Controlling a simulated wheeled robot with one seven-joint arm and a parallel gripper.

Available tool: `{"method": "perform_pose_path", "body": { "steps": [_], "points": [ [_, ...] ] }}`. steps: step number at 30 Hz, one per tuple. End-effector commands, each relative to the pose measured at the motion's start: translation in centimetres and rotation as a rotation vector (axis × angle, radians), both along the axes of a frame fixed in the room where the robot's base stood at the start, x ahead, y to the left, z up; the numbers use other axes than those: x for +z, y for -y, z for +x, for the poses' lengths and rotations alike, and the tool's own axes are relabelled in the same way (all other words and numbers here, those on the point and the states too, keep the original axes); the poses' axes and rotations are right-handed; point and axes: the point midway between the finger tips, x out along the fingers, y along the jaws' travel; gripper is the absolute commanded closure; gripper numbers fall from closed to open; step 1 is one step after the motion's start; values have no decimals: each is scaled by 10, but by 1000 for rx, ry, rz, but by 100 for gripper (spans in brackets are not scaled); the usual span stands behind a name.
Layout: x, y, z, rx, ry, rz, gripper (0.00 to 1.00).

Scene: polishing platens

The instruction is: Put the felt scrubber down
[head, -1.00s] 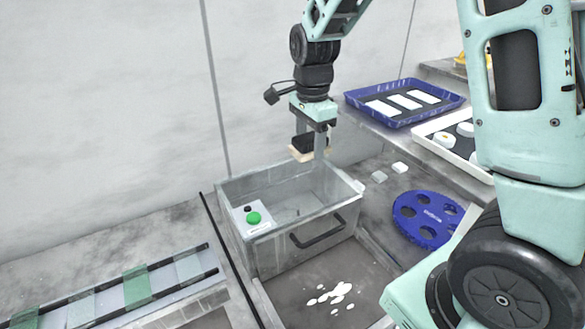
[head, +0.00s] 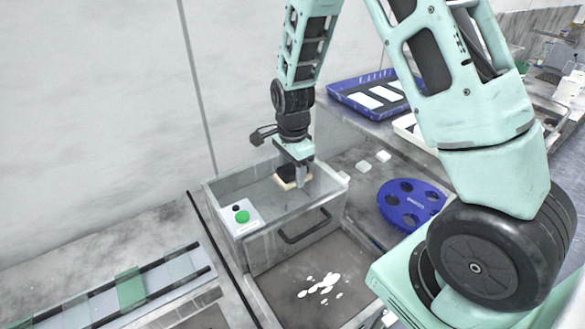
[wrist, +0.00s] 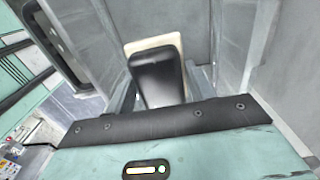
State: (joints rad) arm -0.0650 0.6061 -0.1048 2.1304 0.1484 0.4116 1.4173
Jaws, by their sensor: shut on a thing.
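The felt scrubber (head: 287,184) has a dark handle block on a cream felt base. It also shows in the wrist view (wrist: 158,76), its dark top between the fingers and its pale felt rim beyond. My gripper (head: 297,180) points down and is shut on the scrubber. It holds it inside the mouth of the grey metal bin (head: 262,247), near the back rim. Whether the felt touches anything below is hidden by the bin's front wall.
A panel with a green button (head: 242,216) is at the bin's front left corner. A blue holed disc (head: 411,206) lies to the right, with small white blocks (head: 383,156) behind it. A blue tray (head: 373,95) stands at the back. White spill (head: 322,285) marks the floor area in front.

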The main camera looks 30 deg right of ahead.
Motion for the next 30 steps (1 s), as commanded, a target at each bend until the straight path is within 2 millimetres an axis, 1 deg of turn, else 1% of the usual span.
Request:
{"method": "perform_pose_path", "body": {
  "steps": [7, 8, 9, 10, 18, 23, 26, 30],
  "points": [
    [-4, 0, 0, 1, 0, 0, 71],
    [-3, 0, 0, 1, 0, 0, 38],
    [-3, 0, 0, 1, 0, 0, 26],
    [-3, 0, 0, 1, 0, 0, 24],
    [-3, 0, -1, 0, -3, 0, 24],
    [4, 0, 0, 0, 0, 0, 24],
    [17, 0, 1, 1, 3, 0, 24],
    [46, -1, 2, 2, 7, 0, 24]
  ]
}}
